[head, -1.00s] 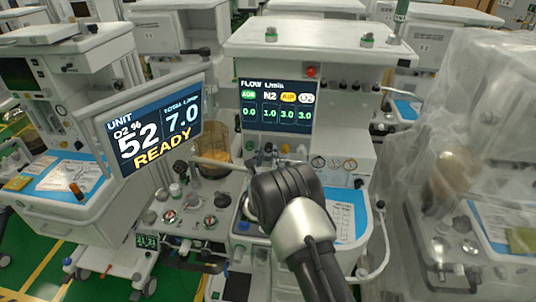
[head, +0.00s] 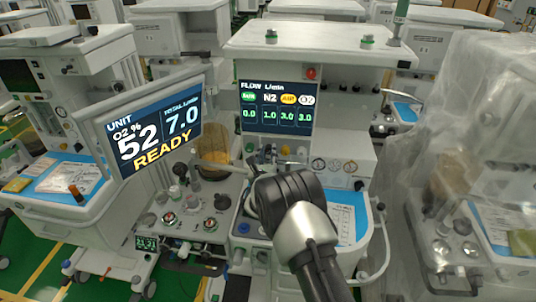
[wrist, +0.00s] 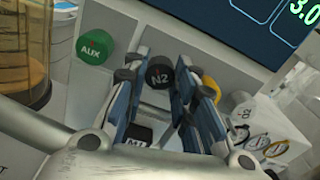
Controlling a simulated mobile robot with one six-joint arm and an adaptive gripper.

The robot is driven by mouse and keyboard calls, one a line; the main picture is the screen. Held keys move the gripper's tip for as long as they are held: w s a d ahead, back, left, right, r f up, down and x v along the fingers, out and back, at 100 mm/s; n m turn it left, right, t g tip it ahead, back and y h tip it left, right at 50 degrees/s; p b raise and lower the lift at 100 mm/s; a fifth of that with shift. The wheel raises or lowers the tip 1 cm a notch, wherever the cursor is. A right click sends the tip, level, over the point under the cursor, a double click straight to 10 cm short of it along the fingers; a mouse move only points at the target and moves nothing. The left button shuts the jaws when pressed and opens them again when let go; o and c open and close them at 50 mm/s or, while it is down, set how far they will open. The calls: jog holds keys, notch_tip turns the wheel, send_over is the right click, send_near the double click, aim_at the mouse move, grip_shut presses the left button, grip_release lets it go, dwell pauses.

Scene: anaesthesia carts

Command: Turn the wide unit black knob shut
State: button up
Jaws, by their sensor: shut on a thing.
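The black knob (wrist: 160,72), marked N2, is on the grey panel of the wide unit (head: 330,45), between a green and a yellow knob. In the wrist view my gripper (wrist: 158,92) has one finger on each side of the black knob and is shut on it. In the head view my arm's wrist hides the gripper and the knob. The unit's flow screen (head: 276,107) reads 0.0, N2 1.0, 3.0 and 3.0.
The green AUX knob (wrist: 94,45) is left of the fingers. The yellow knob (wrist: 210,88) and white O2 knob (wrist: 238,108) are close on the right. A tilted screen (head: 155,130) reads 52, 7.0 and READY. A plastic-covered machine (head: 475,110) stands at right.

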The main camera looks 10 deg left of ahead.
jog(key=shift+f+b, duration=0.1)
jog(key=shift+b, duration=0.35)
jog(key=shift+c, duration=0.3)
jog(key=m+b, duration=0.3)
jog(key=shift+f, duration=0.1)
jog(key=m+b, duration=0.3)
jog(key=b, duration=0.1)
jog(key=shift+m+b, duration=0.55)
jog(key=shift+m, duration=0.15)
jog(key=shift+r, duration=0.2)
jog(key=o, duration=0.8)
